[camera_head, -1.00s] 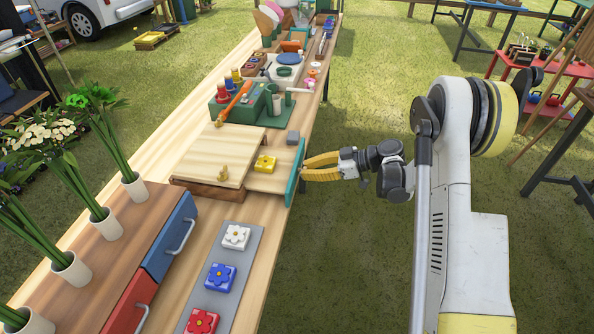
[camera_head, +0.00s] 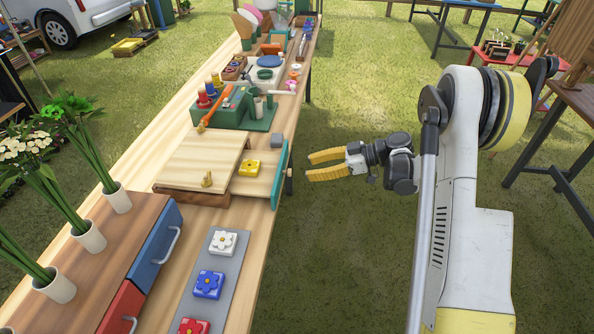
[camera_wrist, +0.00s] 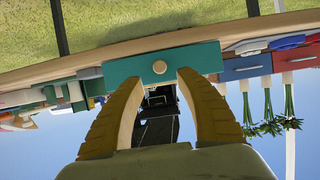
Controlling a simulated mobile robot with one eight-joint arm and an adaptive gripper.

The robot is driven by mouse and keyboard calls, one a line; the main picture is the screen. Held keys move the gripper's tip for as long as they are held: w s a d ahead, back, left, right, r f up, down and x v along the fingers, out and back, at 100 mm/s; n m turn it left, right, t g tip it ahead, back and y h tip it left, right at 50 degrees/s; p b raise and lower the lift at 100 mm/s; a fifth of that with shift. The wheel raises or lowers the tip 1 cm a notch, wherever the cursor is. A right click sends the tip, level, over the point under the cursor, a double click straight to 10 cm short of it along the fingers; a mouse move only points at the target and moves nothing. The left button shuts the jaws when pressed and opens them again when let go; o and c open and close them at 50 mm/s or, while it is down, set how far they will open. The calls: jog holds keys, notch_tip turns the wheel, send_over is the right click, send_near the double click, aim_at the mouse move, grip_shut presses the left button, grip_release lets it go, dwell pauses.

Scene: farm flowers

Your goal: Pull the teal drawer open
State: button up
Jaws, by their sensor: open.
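The teal drawer front (camera_head: 280,175) stands out from a low wooden cabinet (camera_head: 205,157) at the table's right edge, with the drawer's light wood body showing between them. A yellow flower block (camera_head: 249,167) sits in the drawer. My gripper (camera_head: 310,166) is open and empty, off the table to the right of the teal front, with a gap between them. In the wrist view, which is upside down, the teal front (camera_wrist: 125,70) carries a round knob (camera_wrist: 159,67), seen between my spread fingers (camera_wrist: 160,77).
A grey strip with white (camera_head: 223,243), blue (camera_head: 208,285) and red flower blocks lies nearer on the table. A chest with blue (camera_head: 160,245) and red drawers stands to the left, with potted flowers on top. Grass to the right of the table is free.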

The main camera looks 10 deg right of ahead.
jog(key=v, duration=0.5)
dwell(0.3)
jog(key=s+a+r+m+h, duration=0.6)
jog(key=s+a+r+m, duration=0.1)
jog(key=s+r, duration=0.25)
jog(key=s+d+r+m+t+h, duration=0.1)
jog(key=s+m+h, duration=0.2)
jog(key=s, duration=0.5)
jog(key=s+d+r+m+t+h, duration=0.1)
jog(key=s+r+m+h, duration=0.1)
jog(key=s, duration=0.7)
jog(key=shift+m+t+h, duration=0.3)
jog(key=shift+m+h, duration=0.5)
jog(key=shift+m, duration=0.2)
